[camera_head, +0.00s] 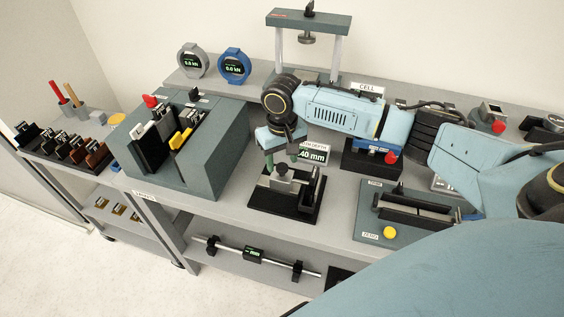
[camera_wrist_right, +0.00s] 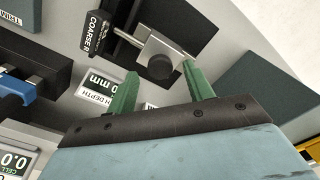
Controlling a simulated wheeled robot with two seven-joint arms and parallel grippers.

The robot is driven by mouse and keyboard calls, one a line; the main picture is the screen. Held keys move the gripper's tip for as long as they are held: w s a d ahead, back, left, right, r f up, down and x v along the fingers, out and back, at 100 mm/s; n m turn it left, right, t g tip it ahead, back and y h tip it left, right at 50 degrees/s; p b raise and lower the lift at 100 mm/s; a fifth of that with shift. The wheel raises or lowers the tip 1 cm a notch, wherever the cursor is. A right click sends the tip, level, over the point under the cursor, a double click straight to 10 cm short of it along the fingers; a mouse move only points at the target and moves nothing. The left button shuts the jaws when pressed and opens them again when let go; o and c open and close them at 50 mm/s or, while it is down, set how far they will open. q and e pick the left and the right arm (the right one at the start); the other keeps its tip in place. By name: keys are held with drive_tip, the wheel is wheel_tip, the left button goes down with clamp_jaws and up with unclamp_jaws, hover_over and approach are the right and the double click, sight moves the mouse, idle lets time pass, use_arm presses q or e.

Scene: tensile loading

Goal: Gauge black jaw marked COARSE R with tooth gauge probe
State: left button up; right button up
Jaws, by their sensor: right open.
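The black jaw marked COARSE R (camera_wrist_right: 97,33) lies at one end of the tooth gauge in the right wrist view, beside the gauge's metal rod. The probe, a silver block with a dark round knob (camera_wrist_right: 160,66), sits on the gauge's black base (camera_wrist_right: 185,15). In the head view the silver block (camera_head: 281,186) and base (camera_head: 268,204) stand on the bench. My right gripper (camera_head: 282,158) is open above the block. In the wrist view its green fingers (camera_wrist_right: 160,78) lie either side of the knob, with no clear contact. My left gripper is out of view.
A depth display (camera_head: 313,154) stands behind the gauge. A grey holder (camera_head: 220,150) with jaws is on the left, and a fixture with a yellow button (camera_head: 389,232) on the right. A side rack holds several jaws (camera_head: 75,150). A frame (camera_head: 310,20) rises behind.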

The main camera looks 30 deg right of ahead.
drive_tip(key=shift+f, duration=0.9)
drive_tip(key=shift+c, duration=0.3)
